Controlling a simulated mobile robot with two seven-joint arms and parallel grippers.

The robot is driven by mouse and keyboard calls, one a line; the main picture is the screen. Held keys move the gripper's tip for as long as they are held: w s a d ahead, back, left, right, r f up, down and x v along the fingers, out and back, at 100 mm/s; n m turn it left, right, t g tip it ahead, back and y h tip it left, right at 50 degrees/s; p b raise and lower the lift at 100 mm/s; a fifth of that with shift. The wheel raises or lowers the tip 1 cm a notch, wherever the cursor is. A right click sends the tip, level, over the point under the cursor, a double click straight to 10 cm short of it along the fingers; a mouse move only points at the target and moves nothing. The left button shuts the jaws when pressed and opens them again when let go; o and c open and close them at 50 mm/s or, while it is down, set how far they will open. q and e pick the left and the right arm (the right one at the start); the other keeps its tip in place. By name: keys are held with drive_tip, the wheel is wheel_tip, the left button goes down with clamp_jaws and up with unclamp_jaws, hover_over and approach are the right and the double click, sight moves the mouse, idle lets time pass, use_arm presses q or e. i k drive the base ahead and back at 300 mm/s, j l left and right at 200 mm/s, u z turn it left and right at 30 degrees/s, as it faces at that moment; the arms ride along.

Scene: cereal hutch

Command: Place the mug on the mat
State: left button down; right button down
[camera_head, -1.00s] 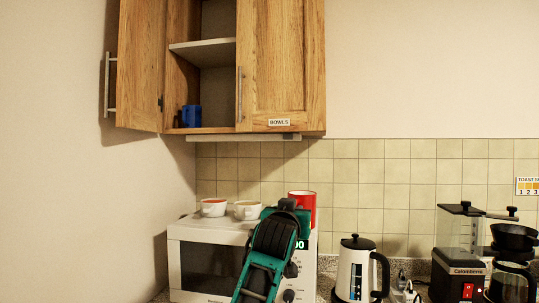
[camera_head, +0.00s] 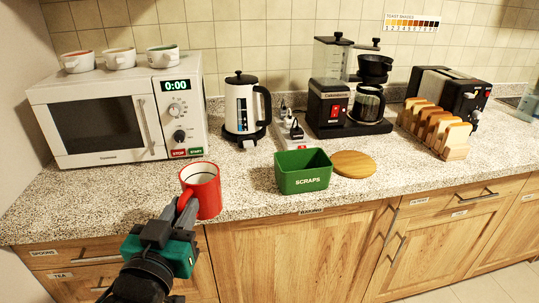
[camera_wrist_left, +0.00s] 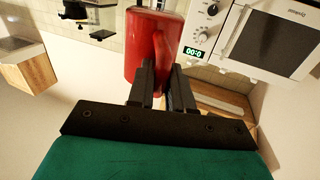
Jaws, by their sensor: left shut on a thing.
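My left gripper (camera_head: 182,207) is shut on the red mug (camera_head: 207,190), at its handle side. The mug is upright, with a pale inside, at the counter's front edge, right of the microwave's front. I cannot tell how far it is above the counter. In the left wrist view the mug (camera_wrist_left: 150,45) is at the fingertips (camera_wrist_left: 160,85). A round tan disc (camera_head: 353,164), possibly the mat, lies on the counter right of the green box. No other mat shows. My right gripper is not in view.
A green SCRAPS box (camera_head: 304,181) stands between the mug and the disc. The microwave (camera_head: 105,115) carries white cups (camera_head: 120,60). A kettle (camera_head: 241,108), power strip (camera_head: 290,135), coffee maker (camera_head: 345,105), toast rack (camera_head: 436,130) and toaster (camera_head: 450,90) stand behind and right.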

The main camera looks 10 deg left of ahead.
sight(354, 165)
drive_tip(key=i+l+z, duration=0.1)
drive_tip(key=l, duration=0.3)
drive_tip(key=i+l+z, duration=0.1)
drive_tip(key=l, duration=0.25)
drive_tip(key=i+l+z, duration=0.1)
drive_tip(key=l, duration=0.3)
drive_tip(key=i+l, duration=0.15)
drive_tip(key=l, duration=0.2)
drive_tip(key=i+l+z, duration=0.15)
drive_tip(key=l, duration=0.2)
